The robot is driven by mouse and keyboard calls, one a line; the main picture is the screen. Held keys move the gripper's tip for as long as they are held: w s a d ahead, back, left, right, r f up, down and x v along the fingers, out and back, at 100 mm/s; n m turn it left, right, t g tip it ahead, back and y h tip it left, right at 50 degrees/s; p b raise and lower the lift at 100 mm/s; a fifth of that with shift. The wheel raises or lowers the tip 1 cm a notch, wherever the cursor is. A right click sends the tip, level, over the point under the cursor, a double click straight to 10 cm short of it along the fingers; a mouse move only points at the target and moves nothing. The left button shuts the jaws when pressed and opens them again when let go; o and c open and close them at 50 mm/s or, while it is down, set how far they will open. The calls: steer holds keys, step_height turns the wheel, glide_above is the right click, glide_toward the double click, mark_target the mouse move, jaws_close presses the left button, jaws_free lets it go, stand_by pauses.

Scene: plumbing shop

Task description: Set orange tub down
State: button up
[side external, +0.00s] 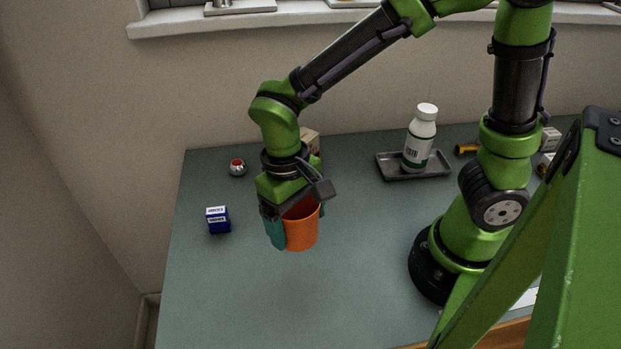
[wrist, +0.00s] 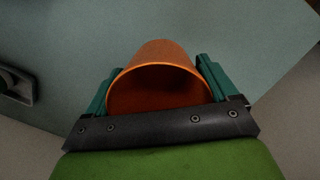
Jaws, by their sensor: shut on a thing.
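The orange tub (side external: 302,231) is between the teal fingers of my gripper (side external: 296,232) in the side external view. My gripper is shut on it and points down over the left half of the table. In the wrist view the tub (wrist: 160,58) shows its open mouth towards the camera, with one finger of my gripper (wrist: 158,88) on each side. The tub seems to be above the table top; whether its base touches is hard to tell. The upper part of the tub is partly hidden by my gripper.
A blue box (side external: 218,220) stands left of the tub on the table (side external: 350,290). A small red-and-silver item (side external: 238,168) and a cardboard box (side external: 311,139) are behind. A white bottle (side external: 420,140) stands on a grey tray (side external: 437,168). The table front is clear.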

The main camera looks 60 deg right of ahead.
steer(key=s+a+f+n, duration=0.1)
steer(key=a, duration=0.1)
steer(key=s+a+f+n, duration=0.1)
steer(key=s+a, duration=0.1)
steer(key=a, duration=0.1)
steer(key=s+a+f+n, duration=0.1)
steer(key=a+f, duration=0.1)
steer(key=a, duration=0.1)
steer(key=shift+s+a, duration=0.15)
steer(key=shift+a, duration=0.05)
steer(key=shift+f, duration=2.3)
steer(key=shift+f, duration=0.15)
steer(key=o, duration=0.8)
step_height(320, 180, up, 12)
steer(key=w, duration=0.2)
steer(key=d+r+m+t+y, duration=0.1)
steer(key=d+r+t, duration=0.3)
steer(key=d, duration=0.6)
steer(key=d+r+m+t+y, duration=0.1)
steer(key=d+r+m+t, duration=0.3)
steer(key=d, duration=0.6)
step_height(320, 180, up, 3)
steer(key=shift+w+d+f+t, duration=0.1)
steer(key=shift+w+d+t, duration=0.25)
steer(key=shift+d+t, duration=0.05)
